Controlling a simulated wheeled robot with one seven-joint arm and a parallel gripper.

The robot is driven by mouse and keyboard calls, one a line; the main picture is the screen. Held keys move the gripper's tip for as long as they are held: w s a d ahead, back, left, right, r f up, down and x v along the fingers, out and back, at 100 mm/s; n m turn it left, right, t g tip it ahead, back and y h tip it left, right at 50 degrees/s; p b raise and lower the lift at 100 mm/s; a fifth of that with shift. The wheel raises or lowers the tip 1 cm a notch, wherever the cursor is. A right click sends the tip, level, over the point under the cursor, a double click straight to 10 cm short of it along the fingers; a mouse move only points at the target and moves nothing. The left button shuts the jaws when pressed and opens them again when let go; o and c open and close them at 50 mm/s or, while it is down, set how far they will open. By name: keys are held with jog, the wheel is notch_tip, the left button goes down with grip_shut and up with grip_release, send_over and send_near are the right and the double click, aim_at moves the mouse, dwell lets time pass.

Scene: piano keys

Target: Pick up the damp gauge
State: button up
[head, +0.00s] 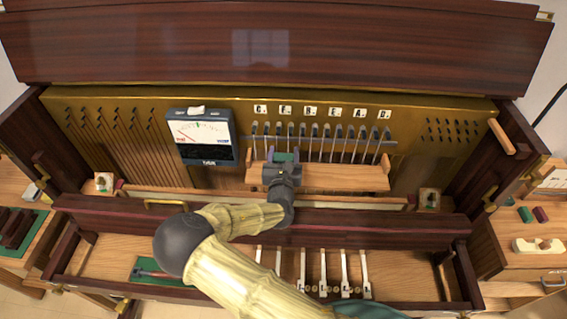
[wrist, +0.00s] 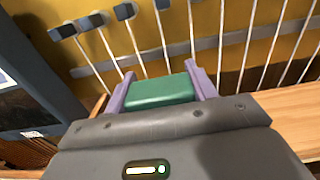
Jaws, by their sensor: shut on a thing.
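My gripper (head: 284,157) is over the middle of the opened piano, in front of the row of hammers. Its purple fingers (wrist: 160,90) are shut on a green block-like thing (wrist: 160,93), one finger at each end. The green thing also shows small in the head view (head: 286,157); no dial or marking can be made out on it. A dark meter (head: 203,137) with a white dial and a needle stands left of my gripper, apart from it.
A wooden shelf (head: 340,178) runs below the hammers (head: 330,131), close under my gripper. Lettered tags (head: 308,111) line the brass-coloured plate. Small green and red blocks (head: 541,214) lie on the right side table. White key levers (head: 323,272) stand in the tray below.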

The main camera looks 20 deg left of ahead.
jog(key=shift+r+b, duration=1.45)
jog(key=shift+r, duration=7.6)
